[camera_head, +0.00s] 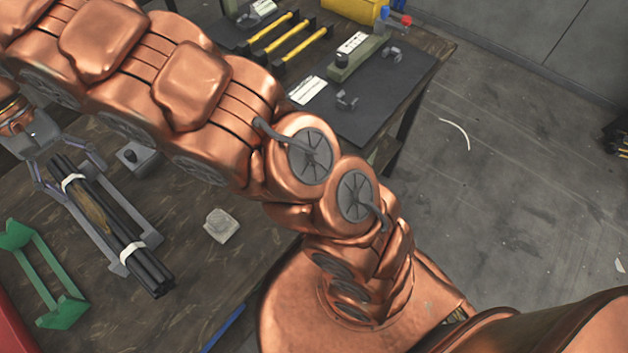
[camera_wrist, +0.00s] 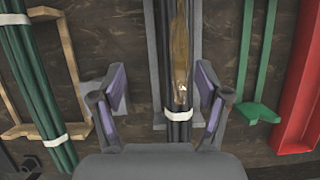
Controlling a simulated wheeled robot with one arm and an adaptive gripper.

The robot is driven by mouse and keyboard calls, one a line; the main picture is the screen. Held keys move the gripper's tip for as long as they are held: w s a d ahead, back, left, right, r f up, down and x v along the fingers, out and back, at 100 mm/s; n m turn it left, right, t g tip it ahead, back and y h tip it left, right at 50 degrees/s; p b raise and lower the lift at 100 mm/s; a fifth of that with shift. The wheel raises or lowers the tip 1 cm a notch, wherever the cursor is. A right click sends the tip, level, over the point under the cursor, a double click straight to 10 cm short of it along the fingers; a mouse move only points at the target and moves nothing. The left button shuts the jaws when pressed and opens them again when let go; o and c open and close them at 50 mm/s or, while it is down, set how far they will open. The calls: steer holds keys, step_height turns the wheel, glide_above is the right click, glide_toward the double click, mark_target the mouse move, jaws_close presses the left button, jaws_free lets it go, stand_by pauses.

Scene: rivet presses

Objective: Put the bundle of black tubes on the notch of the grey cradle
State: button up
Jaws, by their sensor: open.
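The bundle of black tubes (camera_head: 105,215) has two white bands and a brownish patch. It lies lengthwise over the grey cradle (camera_head: 153,238), its near end sticking out past the cradle's end. In the wrist view the bundle (camera_wrist: 180,60) runs up between the cradle's grey side rails (camera_wrist: 150,45). My gripper (camera_wrist: 160,85) is open, with one purple-padded finger on each side of the bundle near a white band, and gaps show between pads and tubes. It also shows in the head view (camera_head: 68,170) at the bundle's far end. How the bundle sits in the notch is partly hidden.
A green cradle (camera_head: 40,270) stands empty to one side, beside a red object (camera_wrist: 300,85). A wooden cradle (camera_wrist: 15,125) with green tubes (camera_wrist: 38,85) is on the other side. A pale block (camera_head: 219,226) and a grey fixture (camera_head: 137,156) are nearby. My arm hides part of the table.

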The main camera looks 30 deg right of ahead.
steer(key=s+d+r+m+t+y, duration=0.1)
steer(key=s+d+r, duration=0.15)
steer(key=d, duration=0.85)
steer(key=s+d+r+m, duration=0.2)
steer(key=s+d, duration=0.2)
steer(key=d, duration=0.7)
steer(key=s+d+f, duration=0.3)
steer(key=s+d, duration=0.3)
steer(key=s, duration=0.3)
steer(key=s+d+f+t, duration=0.1)
steer(key=s+d+f, duration=0.2)
steer(key=s+d, duration=0.3)
steer(key=s, duration=0.3)
steer(key=shift+s+f, duration=0.25)
steer(key=shift+s, duration=0.1)
steer(key=shift+s, duration=0.1)
